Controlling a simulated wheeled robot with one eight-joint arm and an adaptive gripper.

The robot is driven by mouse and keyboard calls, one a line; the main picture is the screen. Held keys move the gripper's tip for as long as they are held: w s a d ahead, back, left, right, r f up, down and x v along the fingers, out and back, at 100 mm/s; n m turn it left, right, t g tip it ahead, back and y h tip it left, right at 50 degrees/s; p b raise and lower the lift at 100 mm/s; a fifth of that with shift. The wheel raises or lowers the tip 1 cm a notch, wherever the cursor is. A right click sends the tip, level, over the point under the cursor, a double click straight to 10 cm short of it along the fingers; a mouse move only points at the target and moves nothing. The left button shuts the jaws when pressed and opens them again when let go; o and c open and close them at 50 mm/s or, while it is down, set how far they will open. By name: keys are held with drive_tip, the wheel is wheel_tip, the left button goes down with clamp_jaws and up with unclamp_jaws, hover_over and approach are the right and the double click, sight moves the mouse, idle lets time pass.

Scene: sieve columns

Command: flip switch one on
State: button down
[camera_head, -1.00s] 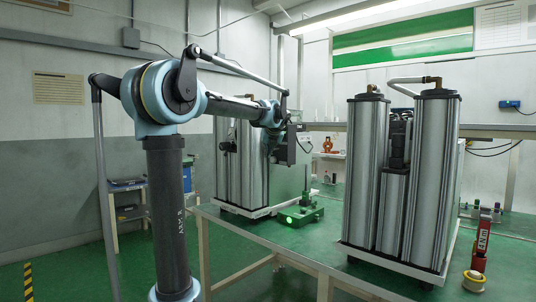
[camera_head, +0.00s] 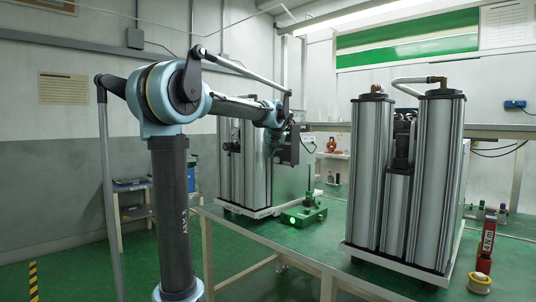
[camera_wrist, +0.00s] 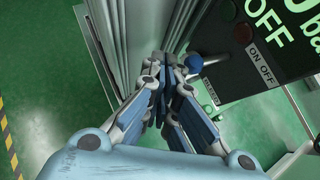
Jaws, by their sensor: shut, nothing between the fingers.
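My gripper (camera_wrist: 166,78) is shut and empty in the wrist view, beside a dark panel (camera_wrist: 238,62). The panel has large "OFF" lettering, a small "ON OFF" label and a round brown-red knob (camera_wrist: 244,33). A blue ball-shaped tip (camera_wrist: 194,62) shows just right of the fingertips; I cannot tell whether they touch. Which part is switch one is not clear, and no lever position can be read. In the head view my gripper is at the left column unit (camera_head: 235,165), its fingertips too small to make out.
A green block (camera_head: 303,215) with a lit green spot and a thin upright rod is on the green table. A second silver column unit (camera_head: 372,165) stands to the right. A red device (camera_head: 487,245) and a tape roll (camera_head: 478,282) are at the far right.

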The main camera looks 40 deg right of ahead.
drive_tip(key=shift+d, duration=0.15)
idle(0.5)
drive_tip(key=shift+s+d, duration=0.4)
drive_tip(key=shift+d, duration=0.2)
drive_tip(key=shift+r, duration=0.1)
drive_tip(key=w+a+v, duration=0.1)
drive_tip(key=a+v, duration=0.1)
drive_tip(key=v, duration=0.7)
drive_tip(key=shift+s+r, duration=0.25)
